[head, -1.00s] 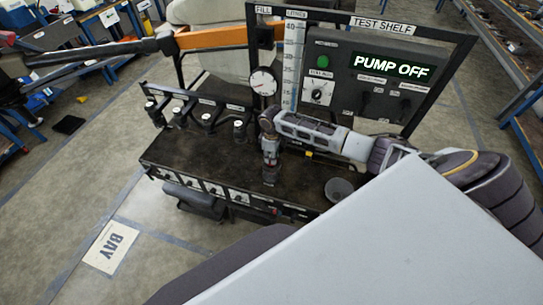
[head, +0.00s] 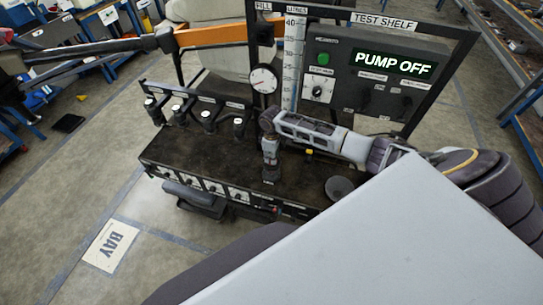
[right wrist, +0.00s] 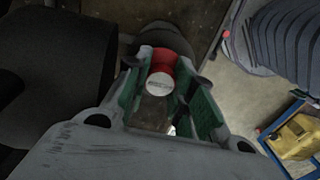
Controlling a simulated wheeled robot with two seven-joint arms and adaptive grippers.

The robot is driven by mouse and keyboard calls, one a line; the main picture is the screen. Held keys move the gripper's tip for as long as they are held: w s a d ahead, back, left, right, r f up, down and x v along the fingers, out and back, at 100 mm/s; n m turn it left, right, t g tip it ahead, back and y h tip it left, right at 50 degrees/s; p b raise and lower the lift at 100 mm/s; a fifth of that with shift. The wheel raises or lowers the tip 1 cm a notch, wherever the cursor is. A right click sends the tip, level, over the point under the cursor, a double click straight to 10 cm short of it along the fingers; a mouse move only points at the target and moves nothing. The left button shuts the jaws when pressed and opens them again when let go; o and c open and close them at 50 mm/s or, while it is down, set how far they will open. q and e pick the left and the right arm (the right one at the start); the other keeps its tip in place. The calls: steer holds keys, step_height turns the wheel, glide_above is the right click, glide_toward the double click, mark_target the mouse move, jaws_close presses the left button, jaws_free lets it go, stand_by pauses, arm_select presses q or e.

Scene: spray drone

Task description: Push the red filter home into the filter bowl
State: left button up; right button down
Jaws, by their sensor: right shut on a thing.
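My right gripper (head: 270,157) points down over the dark shelf top, just above the filter bowl (head: 271,175). In the right wrist view the green-padded fingers of this gripper (right wrist: 163,88) are shut on the red filter (right wrist: 163,62), which has a pale round end facing the camera. The dark filter bowl (right wrist: 160,35) shows around the far side of the filter. The fingers hide part of the filter, and how deep it sits in the bowl cannot be told. My left gripper is out of view.
A grey round dish or funnel (head: 339,188) stands right of the bowl. Several black-and-silver nozzles (head: 208,118) line the shelf's left side. A gauge (head: 264,79) and a panel reading PUMP OFF (head: 394,64) stand behind. The shelf top left of the bowl is clear.

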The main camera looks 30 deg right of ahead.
steer(key=shift+f, duration=0.25)
steer(key=c, duration=1.1)
jaws_free()
steer(key=shift+r, duration=0.15)
steer(key=shift+r, duration=5.9)
steer(key=shift+f, duration=0.1)
